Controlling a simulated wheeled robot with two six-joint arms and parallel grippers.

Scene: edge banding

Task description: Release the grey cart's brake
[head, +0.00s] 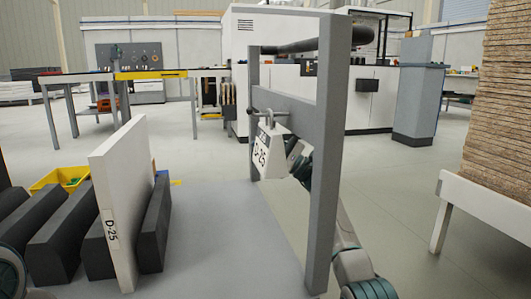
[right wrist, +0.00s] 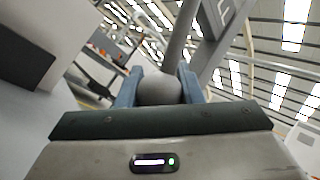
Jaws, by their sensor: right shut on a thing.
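The grey cart's upright frame (head: 327,150) stands near the middle right of the head view, with a dark handle bar (head: 300,46) across its top. My right gripper (head: 293,150) is beside the tag, behind the near post. In the right wrist view, my right gripper (right wrist: 158,82) is shut on a round grey knob (right wrist: 160,90) at the end of a grey rod (right wrist: 181,35). I take this to be the brake lever; its mount is not clear. My left gripper is outside the view.
A white panel (head: 128,190) labelled D-25 stands between black blocks (head: 155,225) on the cart's grey deck (head: 220,230). A yellow bin (head: 60,180) is behind it. A white table (head: 485,200) carries stacked boards (head: 495,110) at right. Open floor lies beyond the cart.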

